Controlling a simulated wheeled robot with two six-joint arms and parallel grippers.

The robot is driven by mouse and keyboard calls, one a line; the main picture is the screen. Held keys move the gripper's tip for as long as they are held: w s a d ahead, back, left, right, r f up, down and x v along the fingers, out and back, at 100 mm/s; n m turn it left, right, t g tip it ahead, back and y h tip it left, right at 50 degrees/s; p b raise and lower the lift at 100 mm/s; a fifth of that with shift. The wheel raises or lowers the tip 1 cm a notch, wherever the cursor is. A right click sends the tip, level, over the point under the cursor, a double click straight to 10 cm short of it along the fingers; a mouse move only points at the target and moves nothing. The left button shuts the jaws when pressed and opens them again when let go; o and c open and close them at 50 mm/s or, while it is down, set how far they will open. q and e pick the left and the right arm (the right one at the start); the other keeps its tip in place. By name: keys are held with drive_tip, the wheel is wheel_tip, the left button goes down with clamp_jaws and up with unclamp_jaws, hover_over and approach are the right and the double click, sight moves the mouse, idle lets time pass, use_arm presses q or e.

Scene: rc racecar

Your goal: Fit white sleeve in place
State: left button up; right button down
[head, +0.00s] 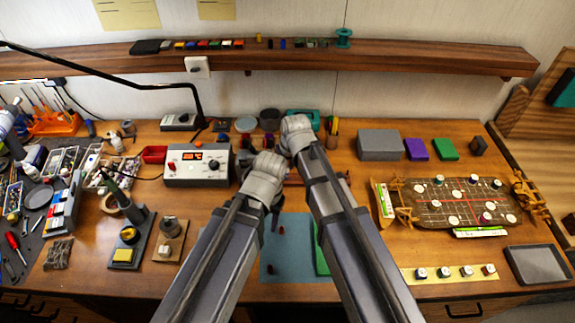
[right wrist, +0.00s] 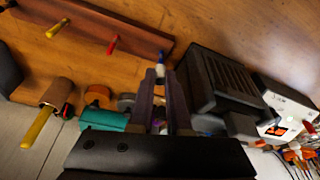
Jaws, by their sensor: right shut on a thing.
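My right gripper (right wrist: 160,97) is shut on a small white sleeve (right wrist: 160,72), seen between its fingertips in the right wrist view. A brown wooden rack (right wrist: 135,25) with a yellow peg (right wrist: 58,28) and a red peg (right wrist: 113,44) lies beside this. In the head view my right gripper's fingers are hidden behind its wrist. My left gripper (head: 274,213) is beside it, lower left, its fingers mostly hidden by the arm.
A soldering station (head: 198,164) stands left of my arms; it also shows in the right wrist view (right wrist: 284,118). A blue mat (head: 285,255) lies in front. A grey box (head: 380,145) and a board with white discs (head: 440,204) are to the right. A shelf (head: 300,58) runs behind.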

sight(288, 171)
use_arm(q)
drive_tip(key=shift+f+b, duration=1.65)
drive_tip(key=shift+f, duration=0.05)
use_arm(e)
drive_tip(key=shift+f, duration=1.75)
drive_tip(key=shift+c, duration=2)
unclamp_jaws()
use_arm(q)
drive_tip(key=shift+r, duration=0.1)
use_arm(e)
drive_tip(key=shift+r, duration=0.15)
use_arm(q)
wheel_tip(288, 171, up, 8)
drive_tip(key=p, duration=0.8)
drive_tip(key=shift+r+p, duration=0.25)
drive_tip(key=shift+p, duration=0.15)
use_arm(e)
drive_tip(key=v, duration=0.8)
drive_tip(key=shift+r, duration=0.35)
